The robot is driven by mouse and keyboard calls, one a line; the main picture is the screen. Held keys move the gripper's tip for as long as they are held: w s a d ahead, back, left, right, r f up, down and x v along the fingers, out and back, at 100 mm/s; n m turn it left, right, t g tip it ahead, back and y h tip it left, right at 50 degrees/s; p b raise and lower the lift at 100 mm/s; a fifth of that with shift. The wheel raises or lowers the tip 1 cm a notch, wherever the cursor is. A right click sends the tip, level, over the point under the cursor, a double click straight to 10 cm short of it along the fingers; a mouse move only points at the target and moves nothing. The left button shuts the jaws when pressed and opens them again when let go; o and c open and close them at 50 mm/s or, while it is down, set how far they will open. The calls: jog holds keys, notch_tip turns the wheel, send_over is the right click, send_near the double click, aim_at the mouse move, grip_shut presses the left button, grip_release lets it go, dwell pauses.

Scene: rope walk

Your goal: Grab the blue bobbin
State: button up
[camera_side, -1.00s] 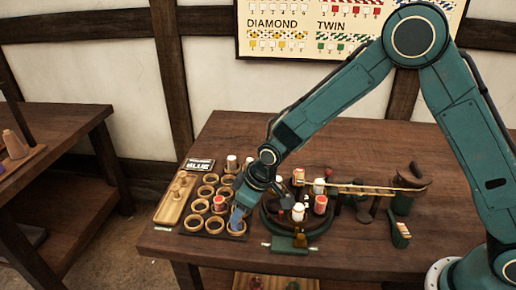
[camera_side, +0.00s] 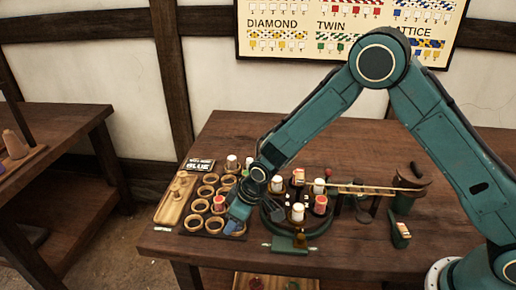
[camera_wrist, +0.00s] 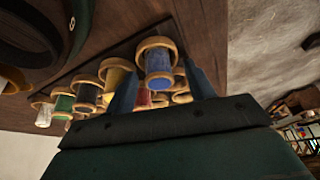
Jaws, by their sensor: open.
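The blue bobbin (camera_wrist: 158,62) has pale wooden ends and sits in the rack's near corner. In the wrist view it shows between the two fingertips of my gripper (camera_wrist: 161,72), one finger on each side. My gripper is open, and I cannot tell whether a finger touches the bobbin. In the side view my gripper (camera_side: 238,210) is low over the front right of the rack (camera_side: 210,235) and hides most of the bobbin there.
Other bobbins and round holders fill the rack, including a red bobbin (camera_side: 219,203) close by. A round dark stand with white and red spools (camera_side: 298,212) is just right of my gripper.

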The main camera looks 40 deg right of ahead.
dwell(0.4)
jog(key=c, duration=1)
jog(key=shift+c, duration=0.2)
notch_tip(320, 180, up, 20)
dwell(0.5)
